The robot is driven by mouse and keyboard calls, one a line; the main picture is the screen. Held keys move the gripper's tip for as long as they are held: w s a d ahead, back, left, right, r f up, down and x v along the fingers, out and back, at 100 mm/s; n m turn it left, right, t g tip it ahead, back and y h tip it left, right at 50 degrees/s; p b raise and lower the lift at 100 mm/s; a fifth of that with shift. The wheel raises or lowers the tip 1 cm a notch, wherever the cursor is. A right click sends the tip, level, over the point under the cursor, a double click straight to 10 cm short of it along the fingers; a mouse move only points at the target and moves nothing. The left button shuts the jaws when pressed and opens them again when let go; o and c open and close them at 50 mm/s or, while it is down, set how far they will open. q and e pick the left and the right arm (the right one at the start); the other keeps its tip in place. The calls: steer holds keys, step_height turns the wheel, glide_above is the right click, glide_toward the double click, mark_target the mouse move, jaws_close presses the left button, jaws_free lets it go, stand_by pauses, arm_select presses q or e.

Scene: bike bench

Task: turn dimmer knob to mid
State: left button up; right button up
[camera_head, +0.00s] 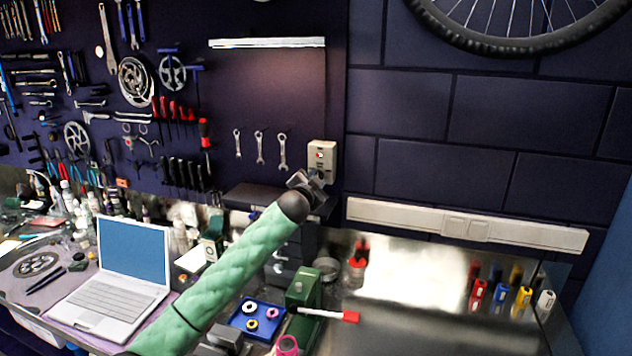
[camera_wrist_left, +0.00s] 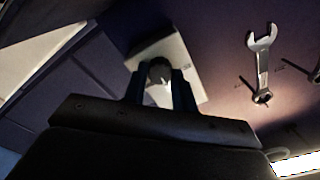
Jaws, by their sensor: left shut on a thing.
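The dimmer is a pale box (camera_head: 322,153) on the dark wall, with a small red-and-white spot on its face. My left gripper (camera_head: 314,178) is at the box's lower part and hides what is there in the head view. In the left wrist view the pale box (camera_wrist_left: 190,58) shows tilted, with the round dark dimmer knob (camera_wrist_left: 159,72) on its face. The two fingers of my left gripper (camera_wrist_left: 159,88) stand on either side of the knob, shut on it. The knob's pointer and setting cannot be made out. My right gripper is not in view.
Several wrenches (camera_head: 260,147) hang left of the box. A strip light (camera_head: 267,42) is above, and a long white socket rail (camera_head: 465,226) runs to the right. Below, the bench holds a laptop (camera_head: 120,270), a blue tray (camera_head: 240,322) and a green box (camera_head: 303,292).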

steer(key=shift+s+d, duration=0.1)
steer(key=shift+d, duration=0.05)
arm_select(q)
steer(key=o, duration=1)
steer(key=shift+s+a+f+b, duration=0.15)
steer(key=shift+s+b, duration=0.25)
steer(key=shift+s, duration=0.05)
steer(key=shift+b+v, duration=0.7)
steer(key=shift+v, duration=0.5)
steer(key=shift+b+v, duration=0.8)
steer(key=shift+v, duration=1.4)
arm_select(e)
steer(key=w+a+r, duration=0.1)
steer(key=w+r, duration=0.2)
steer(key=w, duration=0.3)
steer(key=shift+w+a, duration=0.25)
